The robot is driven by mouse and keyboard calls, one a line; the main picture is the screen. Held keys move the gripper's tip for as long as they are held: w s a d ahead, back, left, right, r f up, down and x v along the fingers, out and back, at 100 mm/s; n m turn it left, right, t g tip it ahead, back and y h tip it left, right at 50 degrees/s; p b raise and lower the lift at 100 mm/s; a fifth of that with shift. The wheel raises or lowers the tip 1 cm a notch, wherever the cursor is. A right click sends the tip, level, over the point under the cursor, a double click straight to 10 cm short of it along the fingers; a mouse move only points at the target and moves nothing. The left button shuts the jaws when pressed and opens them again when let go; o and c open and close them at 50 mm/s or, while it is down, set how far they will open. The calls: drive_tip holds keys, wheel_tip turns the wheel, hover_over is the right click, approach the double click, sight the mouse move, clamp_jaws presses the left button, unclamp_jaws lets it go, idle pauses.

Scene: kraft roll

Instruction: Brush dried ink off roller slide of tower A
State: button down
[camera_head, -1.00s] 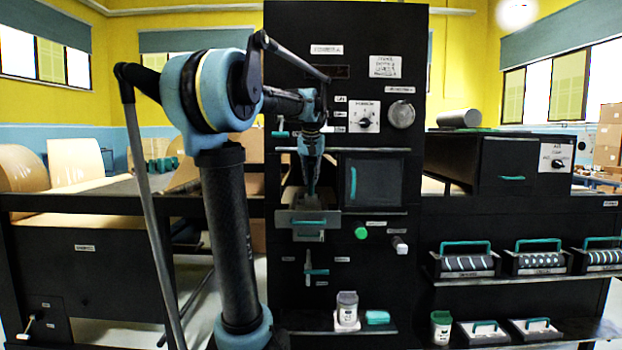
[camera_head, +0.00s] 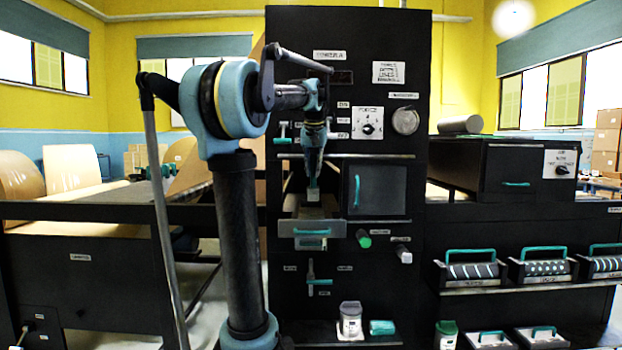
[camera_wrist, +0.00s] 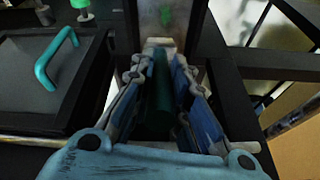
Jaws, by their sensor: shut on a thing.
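Tower A (camera_head: 390,30) is a tall black cabinet. Its roller slide (camera_head: 312,228) is pulled out like a grey drawer, with a teal handle on its front. My gripper (camera_head: 314,172) points down above the slide, in front of the tower. It is shut on a brush; its dark green handle (camera_wrist: 158,95) shows between the fingers in the wrist view. The pale brush end (camera_head: 313,195) hangs over the slide opening. A grey surface with a blurred green mark lies beyond it in the wrist view; I cannot tell whether they touch.
A closed door (camera_head: 378,188) with a teal handle is right of the slide. A green knob (camera_head: 363,239) sits below it. A jar (camera_head: 350,320) and a teal block (camera_head: 381,327) stand on the lower shelf. Patterned rollers (camera_head: 472,270) rest on the right rack.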

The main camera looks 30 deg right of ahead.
drive_tip(key=shift+r, duration=1.4)
